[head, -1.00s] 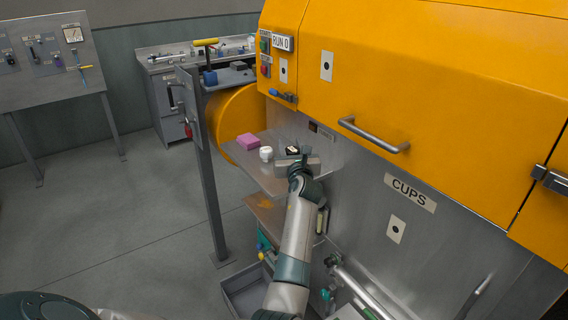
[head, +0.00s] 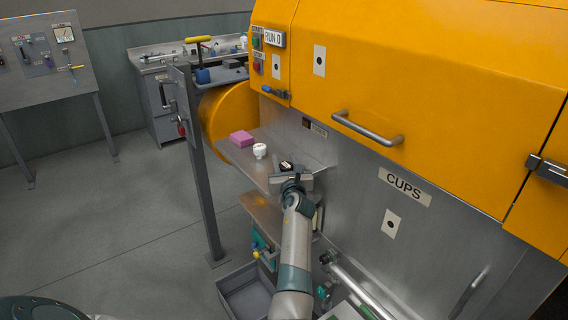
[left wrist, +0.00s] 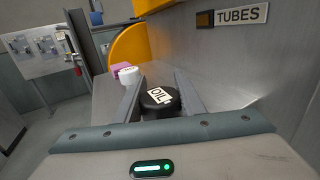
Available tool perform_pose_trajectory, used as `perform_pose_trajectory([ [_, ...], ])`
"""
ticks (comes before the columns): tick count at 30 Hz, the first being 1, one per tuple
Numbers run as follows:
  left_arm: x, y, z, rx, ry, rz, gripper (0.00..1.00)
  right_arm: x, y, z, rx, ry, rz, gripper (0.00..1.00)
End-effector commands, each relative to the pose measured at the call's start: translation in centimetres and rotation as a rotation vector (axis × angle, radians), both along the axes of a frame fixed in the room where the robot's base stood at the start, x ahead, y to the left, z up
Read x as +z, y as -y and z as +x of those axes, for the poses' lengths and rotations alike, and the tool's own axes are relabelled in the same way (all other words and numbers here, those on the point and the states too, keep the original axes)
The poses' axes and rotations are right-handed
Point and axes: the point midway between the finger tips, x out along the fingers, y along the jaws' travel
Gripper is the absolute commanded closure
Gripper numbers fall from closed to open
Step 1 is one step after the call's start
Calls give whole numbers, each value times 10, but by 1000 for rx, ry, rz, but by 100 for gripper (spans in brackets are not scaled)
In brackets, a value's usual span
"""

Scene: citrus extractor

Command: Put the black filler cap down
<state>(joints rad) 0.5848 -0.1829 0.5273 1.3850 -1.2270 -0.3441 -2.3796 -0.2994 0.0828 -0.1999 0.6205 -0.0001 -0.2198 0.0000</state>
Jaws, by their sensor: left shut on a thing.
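The black filler cap (left wrist: 159,101), with a white OIL label on top, sits between the two fingers of my left gripper (left wrist: 155,98) in the left wrist view. In the head view the cap (head: 286,166) shows just beyond my left gripper (head: 290,178), at the near right part of the grey metal shelf (head: 252,172). The gripper is shut on the cap. The cap is upright and at or just above the shelf; I cannot tell if it touches. My right gripper is not in view.
A white lidded pot (head: 260,150) and a pink block (head: 241,138) stand on the shelf, left of the cap. The machine's steel wall, with a TUBES label (left wrist: 242,15), rises close on the right. A grey post (head: 205,170) stands left of the shelf. A grey bin (head: 245,290) is below.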

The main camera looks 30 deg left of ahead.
Motion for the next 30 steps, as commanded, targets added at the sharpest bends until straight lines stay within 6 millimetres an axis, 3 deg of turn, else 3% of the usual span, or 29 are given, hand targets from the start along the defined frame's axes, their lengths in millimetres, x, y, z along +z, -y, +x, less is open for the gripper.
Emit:
perform_pose_trajectory([
  [15, -6, 0, 0, -1, 1, 2, 100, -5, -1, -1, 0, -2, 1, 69],
  [16, -6, 0, 0, -1, 1, 1, 62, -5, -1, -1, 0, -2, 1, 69],
  [18, -5, 0, 0, -1, 1, 1, 46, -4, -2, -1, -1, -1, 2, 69],
  [30, -4, 0, 0, 0, 1, 0, 46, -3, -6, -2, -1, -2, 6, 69],
])
